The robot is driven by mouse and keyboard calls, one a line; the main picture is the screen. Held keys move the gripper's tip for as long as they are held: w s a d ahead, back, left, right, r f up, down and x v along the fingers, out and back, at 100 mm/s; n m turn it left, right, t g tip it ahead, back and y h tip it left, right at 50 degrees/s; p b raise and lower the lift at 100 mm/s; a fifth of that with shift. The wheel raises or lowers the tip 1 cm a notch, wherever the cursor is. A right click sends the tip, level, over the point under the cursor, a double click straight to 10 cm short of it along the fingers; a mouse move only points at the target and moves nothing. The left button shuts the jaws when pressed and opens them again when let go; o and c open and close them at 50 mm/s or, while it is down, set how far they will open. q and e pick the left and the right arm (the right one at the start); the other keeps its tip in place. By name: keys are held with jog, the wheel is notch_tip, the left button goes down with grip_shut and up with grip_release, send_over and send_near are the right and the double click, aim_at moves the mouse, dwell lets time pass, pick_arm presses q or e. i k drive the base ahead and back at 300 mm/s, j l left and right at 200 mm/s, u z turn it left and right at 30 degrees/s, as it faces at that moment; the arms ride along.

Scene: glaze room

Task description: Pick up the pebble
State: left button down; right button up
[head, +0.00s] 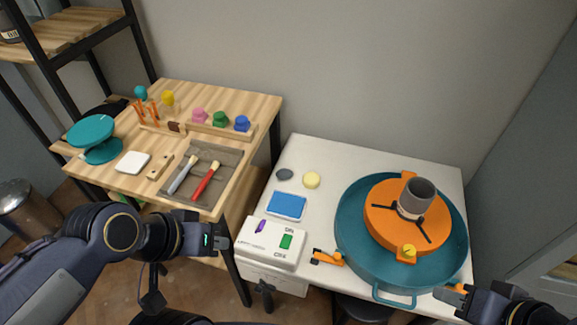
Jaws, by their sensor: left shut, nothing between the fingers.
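The pebble (285,174), a small dark grey oval, lies on the white table near its back left. It is clear of other things, left of a round cream-yellow piece (312,180). My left gripper (226,241) is shut and empty, low in front of the wooden table and left of the white box, well apart from the pebble. My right gripper (458,294) is at the lower right, by the front right edge of the teal basin. Its fingers are small and partly hidden, so I cannot tell whether it is open.
A blue pad (286,205) and a white switch box (270,242) lie in front of the pebble. A large teal basin (350,250) with an orange disc (380,215) and grey cup (416,197) fills the table's right. The wooden table (262,105) holds tools.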

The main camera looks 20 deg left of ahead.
aim_at(284, 173)
jog(key=z, duration=1.2)
jog(key=k+j+z, duration=0.15)
jog(key=j, duration=0.35)
jog(key=k+j+z, duration=0.2)
jog(key=k+j, duration=0.15)
jog(key=k+j+z, duration=0.15)
jog(key=k+j, duration=0.15)
jog(key=j, duration=0.6)
